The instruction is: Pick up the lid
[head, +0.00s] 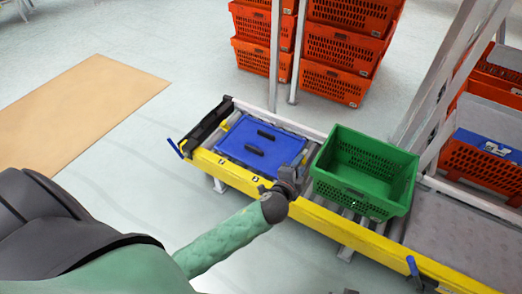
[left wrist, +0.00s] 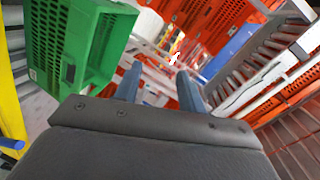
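The lid (head: 268,135) is a flat blue panel with two black handles, lying on the yellow-edged roller conveyor. My left gripper (head: 289,178) is in front of the lid's near right corner, between it and the green crate. In the left wrist view its two fingers (left wrist: 159,72) are apart with nothing between them. Whether it touches the lid cannot be told. The lid does not show in the left wrist view. My right gripper is not in view.
An empty green crate (head: 332,163) stands on the conveyor (head: 235,173) right of the lid; it also shows in the left wrist view (left wrist: 104,38). Stacked orange totes (head: 338,50) stand behind. A metal frame (head: 440,75) rises at the right.

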